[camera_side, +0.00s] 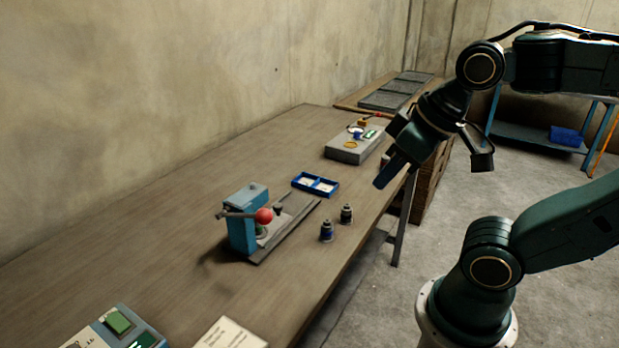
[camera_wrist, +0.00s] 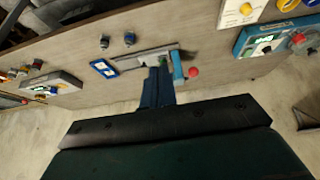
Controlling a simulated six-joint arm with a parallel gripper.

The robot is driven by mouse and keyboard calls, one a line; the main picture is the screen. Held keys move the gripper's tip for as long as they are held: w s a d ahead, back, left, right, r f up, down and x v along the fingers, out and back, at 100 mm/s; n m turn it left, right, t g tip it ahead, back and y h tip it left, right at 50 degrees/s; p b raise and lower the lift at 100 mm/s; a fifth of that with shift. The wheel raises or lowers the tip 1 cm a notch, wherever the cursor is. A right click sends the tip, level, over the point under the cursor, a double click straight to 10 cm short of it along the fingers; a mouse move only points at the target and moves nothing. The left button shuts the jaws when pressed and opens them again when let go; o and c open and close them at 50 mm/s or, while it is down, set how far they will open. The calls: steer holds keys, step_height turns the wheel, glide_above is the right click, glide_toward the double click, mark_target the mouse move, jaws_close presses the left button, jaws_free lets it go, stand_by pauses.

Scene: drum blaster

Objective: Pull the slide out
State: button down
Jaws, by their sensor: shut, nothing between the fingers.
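A blue block-shaped device (camera_side: 241,222) stands on the table in the side view, with a lever ending in a red knob (camera_side: 264,216). A long grey slide or rail (camera_side: 293,219) runs from its foot toward the back right. In the wrist view the grey rail (camera_wrist: 128,61), the blue device (camera_wrist: 177,66) and the red knob (camera_wrist: 193,71) lie beyond the fingers. My gripper (camera_side: 382,180) is shut and empty, in the air to the right of the device and apart from it. It also shows in the wrist view (camera_wrist: 158,73), where its fingers hide part of the rail.
Two small dark cylinders (camera_side: 326,231) (camera_side: 347,213) stand right of the rail. A blue tray (camera_side: 315,185) lies behind them. A grey box with coloured parts (camera_side: 352,149) sits farther back. A panel with a green button (camera_side: 118,322) and a paper card (camera_side: 230,335) lie in front.

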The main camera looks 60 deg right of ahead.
steer(key=c, duration=2.2)
jaws_free()
steer(key=c, duration=1.4)
jaws_free()
steer(key=shift+w+r, duration=0.1)
steer(key=shift+c, duration=0.2)
steer(key=shift+o, duration=1.2)
steer(key=shift+w, duration=0.2)
steer(key=m+g, duration=0.6)
steer(key=m, duration=0.3)
glide_above(278, 205)
step_height(278, 205, down, 9)
step_height(278, 205, down, 14)
steer(key=shift+r, duration=0.1)
